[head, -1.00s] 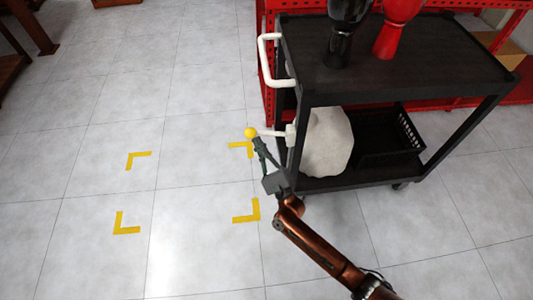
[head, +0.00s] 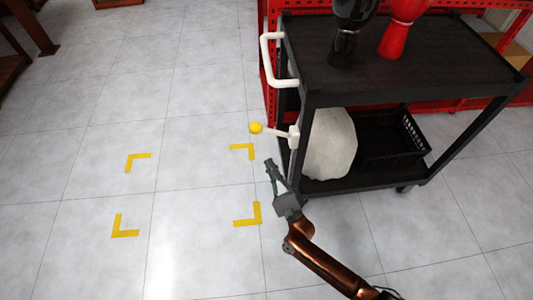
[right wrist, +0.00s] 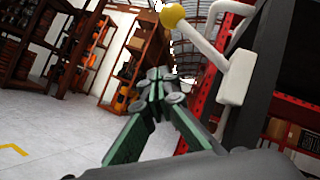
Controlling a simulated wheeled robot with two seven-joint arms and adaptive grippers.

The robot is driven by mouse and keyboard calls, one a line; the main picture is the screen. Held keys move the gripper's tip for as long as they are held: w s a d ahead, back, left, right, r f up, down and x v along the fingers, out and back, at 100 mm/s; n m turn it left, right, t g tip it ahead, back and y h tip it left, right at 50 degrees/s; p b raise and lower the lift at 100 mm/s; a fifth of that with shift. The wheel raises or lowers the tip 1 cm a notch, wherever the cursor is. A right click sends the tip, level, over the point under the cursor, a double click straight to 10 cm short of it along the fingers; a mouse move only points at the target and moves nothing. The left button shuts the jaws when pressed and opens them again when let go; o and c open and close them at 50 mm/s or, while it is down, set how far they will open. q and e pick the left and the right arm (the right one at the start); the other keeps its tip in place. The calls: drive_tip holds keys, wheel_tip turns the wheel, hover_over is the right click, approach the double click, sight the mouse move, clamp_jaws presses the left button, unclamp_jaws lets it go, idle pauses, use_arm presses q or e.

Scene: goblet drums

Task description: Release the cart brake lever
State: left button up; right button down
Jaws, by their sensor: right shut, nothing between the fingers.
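The brake lever is a white rod (head: 273,132) with a yellow ball knob (head: 256,128), fixed to a white bracket (head: 293,136) on the near left post of the black cart (head: 430,50). It points left, its ball end slightly higher than the bracket. In the right wrist view the knob (right wrist: 172,15) and bracket (right wrist: 236,78) lie above and to the right of the fingers. My right gripper (head: 269,163) is shut and empty, below the lever and apart from the knob; its fingertips also show in the right wrist view (right wrist: 157,74). My left gripper is not in view.
The cart carries a black drum (head: 347,30) and a red drum (head: 398,32) on top. Its lower shelf holds a pale rounded object (head: 330,145) and a black basket (head: 405,145). Yellow corner marks (head: 127,232) lie on the open tiled floor to the left.

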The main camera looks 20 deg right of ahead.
drive_tip(key=shift+a+f+v, duration=0.15)
drive_tip(key=shift+v, duration=1.15)
drive_tip(key=shift+a+f+v, duration=0.1)
drive_tip(key=shift+a+v, duration=0.05)
drive_tip(key=shift+v, duration=1.1)
drive_tip(key=shift+f, duration=0.1)
